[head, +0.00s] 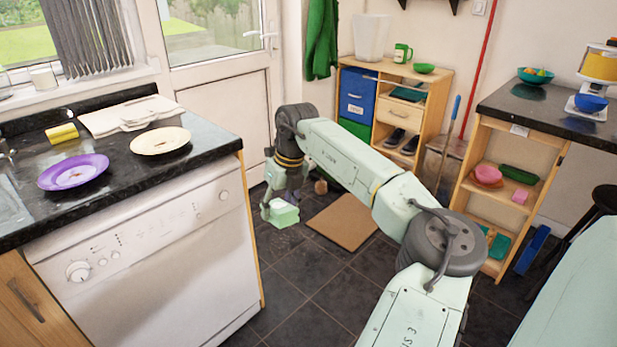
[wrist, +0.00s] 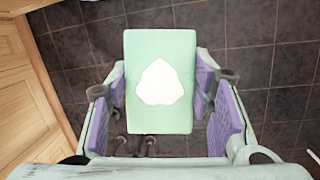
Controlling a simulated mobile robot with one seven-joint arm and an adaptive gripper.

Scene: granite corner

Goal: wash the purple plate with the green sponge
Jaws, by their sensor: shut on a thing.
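The purple plate (head: 60,180) lies on the dark counter at the left, with a reddish-brown and pale smear on its middle. My gripper (head: 281,200) is off the counter's right end, above the floor, apart from the plate. It is shut on the green sponge (head: 284,214), a pale green block. In the wrist view the sponge (wrist: 160,119) sits between the purple finger pads of my gripper (wrist: 162,105). A white patch covers the middle of the sponge's upper face.
A cream plate (head: 160,140), a yellow sponge (head: 62,133) and folded pale cloths (head: 122,113) share the counter (head: 125,172). A dishwasher (head: 150,260) is below. A brown mat (head: 342,222) lies on the floor. A shelf (head: 505,200) with several items stands right.

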